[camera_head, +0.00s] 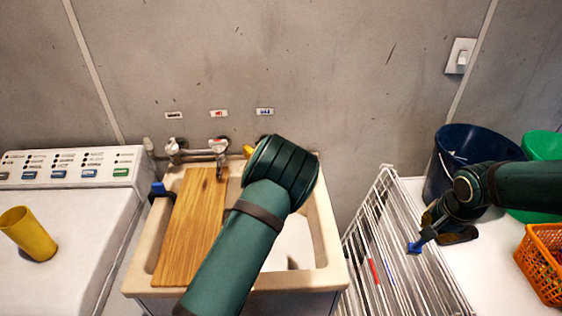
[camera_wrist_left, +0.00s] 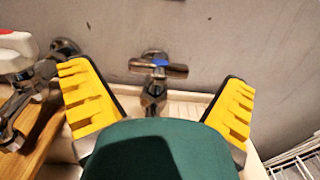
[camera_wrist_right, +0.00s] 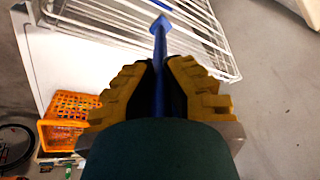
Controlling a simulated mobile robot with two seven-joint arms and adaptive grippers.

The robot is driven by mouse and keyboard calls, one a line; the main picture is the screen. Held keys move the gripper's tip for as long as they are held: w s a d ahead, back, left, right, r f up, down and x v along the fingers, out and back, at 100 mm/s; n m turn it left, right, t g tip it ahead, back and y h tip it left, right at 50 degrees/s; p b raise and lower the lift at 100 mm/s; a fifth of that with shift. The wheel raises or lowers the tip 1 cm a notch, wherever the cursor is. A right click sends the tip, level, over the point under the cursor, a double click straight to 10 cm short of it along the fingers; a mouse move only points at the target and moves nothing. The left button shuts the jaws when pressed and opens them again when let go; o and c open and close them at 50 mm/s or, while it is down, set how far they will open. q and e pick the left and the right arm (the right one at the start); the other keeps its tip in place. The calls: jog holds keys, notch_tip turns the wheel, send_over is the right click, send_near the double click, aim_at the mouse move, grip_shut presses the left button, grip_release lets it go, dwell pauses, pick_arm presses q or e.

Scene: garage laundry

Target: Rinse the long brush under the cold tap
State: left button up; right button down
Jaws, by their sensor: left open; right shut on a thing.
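A blue, thin-handled brush (camera_wrist_right: 159,60) is held in my right gripper (camera_wrist_right: 160,90), which is shut on it. My left gripper (camera_wrist_left: 158,85) is open and empty over the back of the sink. In the head view my arm hides all but a yellow fingertip (camera_head: 248,151). The cold tap (camera_wrist_left: 158,68), with a blue mark, stands between the open fingers in the left wrist view. No water shows.
A wooden board (camera_head: 192,230) covers the left of the sink (camera_head: 333,262). Another tap (camera_head: 217,147) stands left of the cold one. A wire rack (camera_head: 385,240), a dark blue bucket (camera_head: 450,150) and an orange basket (camera_head: 540,262) are at the right. A yellow cup (camera_head: 28,233) stands left.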

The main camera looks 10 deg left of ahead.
pick_arm(q)
jog(key=v, duration=0.9)
jog(key=shift+s, duration=0.15)
